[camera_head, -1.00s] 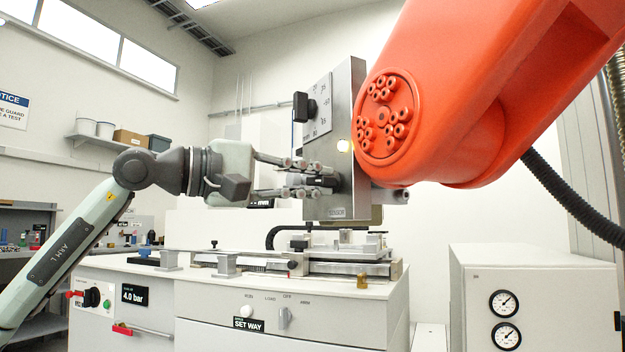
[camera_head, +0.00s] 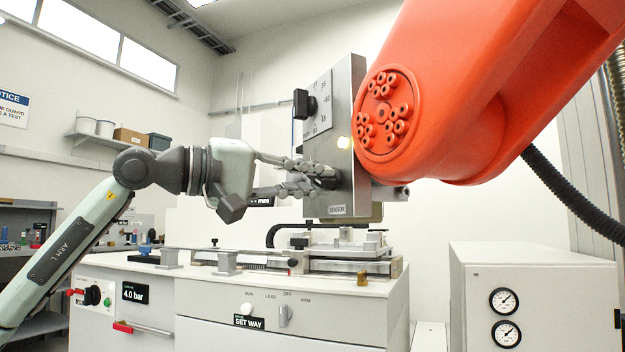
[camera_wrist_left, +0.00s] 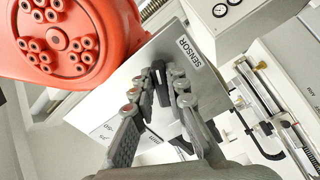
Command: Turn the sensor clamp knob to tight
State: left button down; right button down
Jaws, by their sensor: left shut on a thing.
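The sensor clamp knob (camera_wrist_left: 161,82) is a black knob on the grey metal plate (camera_head: 345,110), just above the SENSOR label (camera_head: 338,210). My left gripper (camera_head: 322,176) reaches it from the left, its fingers on either side of the knob. In the left wrist view my left gripper (camera_wrist_left: 155,95) is shut on the knob, which shows between the fingertips. In the head view the fingers largely hide the knob. A second black knob (camera_head: 304,104) with a scale sits higher on the same plate. My right gripper is not in view.
A large orange arm (camera_head: 480,90) with a round bolted face is close against the plate's right side. Below stands a white bench (camera_head: 290,295) with a rail fixture (camera_head: 340,258) and small switches. A cabinet with two gauges (camera_head: 535,300) is at right.

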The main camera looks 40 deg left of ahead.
pick_arm(q)
jog(key=c, duration=1.5)
grip_release()
jog(key=shift+c, duration=0.2)
jog(key=shift+v, duration=0.8)
jog(key=v, duration=1)
jog(key=shift+s, duration=0.25)
